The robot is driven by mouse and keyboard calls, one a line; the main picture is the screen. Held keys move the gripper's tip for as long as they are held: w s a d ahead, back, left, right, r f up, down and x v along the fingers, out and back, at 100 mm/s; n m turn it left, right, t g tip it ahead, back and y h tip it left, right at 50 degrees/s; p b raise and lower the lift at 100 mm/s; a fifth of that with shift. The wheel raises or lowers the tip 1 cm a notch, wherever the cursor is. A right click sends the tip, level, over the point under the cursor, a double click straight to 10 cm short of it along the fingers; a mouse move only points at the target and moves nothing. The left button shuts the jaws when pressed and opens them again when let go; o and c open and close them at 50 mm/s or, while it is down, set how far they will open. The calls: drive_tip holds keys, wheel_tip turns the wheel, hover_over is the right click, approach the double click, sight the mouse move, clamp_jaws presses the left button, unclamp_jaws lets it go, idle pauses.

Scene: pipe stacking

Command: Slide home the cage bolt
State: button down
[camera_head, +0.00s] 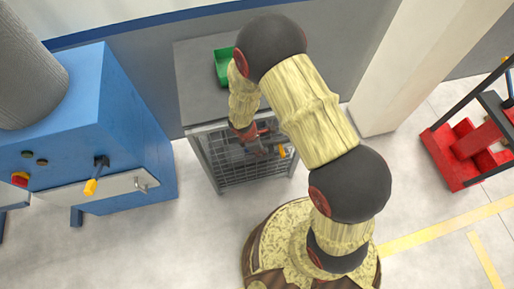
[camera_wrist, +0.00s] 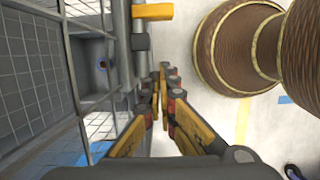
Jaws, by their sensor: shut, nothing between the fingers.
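The wire-mesh cage (camera_head: 222,172) stands under a grey bench top, and its bars and mesh fill the left of the wrist view (camera_wrist: 35,85). A yellow-gripped bolt handle (camera_wrist: 152,11) sticks out from a grey bolt rod (camera_wrist: 140,42) along the cage's edge. A small yellow piece beside my gripper in the head view (camera_head: 281,152) looks like the same handle. My gripper (camera_wrist: 164,72) is shut and empty, its fingertips together just below the handle in the wrist view and apart from it. In the head view my gripper (camera_head: 258,150) is at the cage front, partly hidden by my arm.
A green bin (camera_head: 222,68) sits on the grey bench top (camera_head: 200,95). A red trolley (camera_head: 450,170) stands at the right. The floor before the cage is clear.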

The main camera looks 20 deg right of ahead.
sight(281, 152)
drive_tip(key=d+f+b, duration=0.2)
drive_tip(key=d+f, duration=0.2)
drive_tip(key=d, duration=0.1)
drive_tip(key=shift+d+f+b, duration=0.15)
drive_tip(key=shift+f+b, duration=0.1)
drive_tip(key=shift+b, duration=0.05)
